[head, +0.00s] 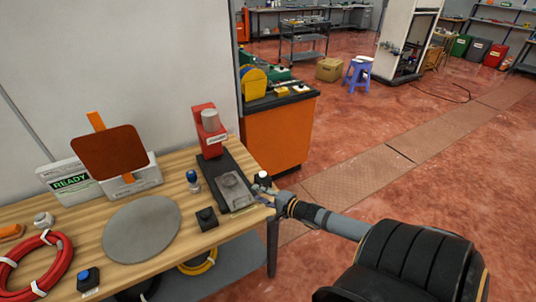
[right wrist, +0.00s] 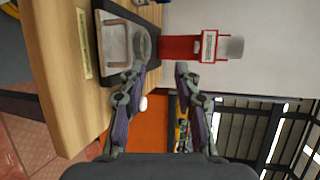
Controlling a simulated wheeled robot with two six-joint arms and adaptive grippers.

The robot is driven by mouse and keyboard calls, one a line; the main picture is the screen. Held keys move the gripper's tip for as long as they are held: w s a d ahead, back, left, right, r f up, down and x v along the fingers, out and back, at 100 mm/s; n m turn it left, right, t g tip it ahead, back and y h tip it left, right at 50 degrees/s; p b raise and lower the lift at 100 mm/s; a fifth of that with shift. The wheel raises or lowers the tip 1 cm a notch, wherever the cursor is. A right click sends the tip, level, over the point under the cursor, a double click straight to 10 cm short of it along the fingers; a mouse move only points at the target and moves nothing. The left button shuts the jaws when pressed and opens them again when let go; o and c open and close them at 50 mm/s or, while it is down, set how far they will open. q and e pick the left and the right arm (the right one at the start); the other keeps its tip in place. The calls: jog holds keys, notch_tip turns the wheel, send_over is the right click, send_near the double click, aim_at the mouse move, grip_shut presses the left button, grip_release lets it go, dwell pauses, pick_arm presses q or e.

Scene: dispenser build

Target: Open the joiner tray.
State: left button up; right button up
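The joiner stands at the right end of the wooden table. It has a red upright (head: 207,132) with a grey cylinder on top and a long black base. Its grey metal tray (head: 234,187) lies on that base. In the right wrist view the tray (right wrist: 116,45) is at the upper left, with a round grey ring at its edge. My right gripper (head: 264,191) is beside the tray's near right side. In its wrist view the gripper (right wrist: 162,68) has its fingers apart, with one fingertip close to the ring; I cannot tell whether they touch. My left gripper is out of view.
A small black block (head: 206,218) and a blue-topped stamp-like piece (head: 193,181) stand left of the joiner. A grey disc (head: 141,228), a red cable coil (head: 36,264) and a READY box (head: 70,184) lie farther left. An orange cabinet (head: 277,137) stands behind the table.

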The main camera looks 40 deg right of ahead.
jog(key=p+v, duration=0.3)
jog(key=shift+s, duration=0.3)
dwell(0.4)
jog(key=shift+f, duration=0.1)
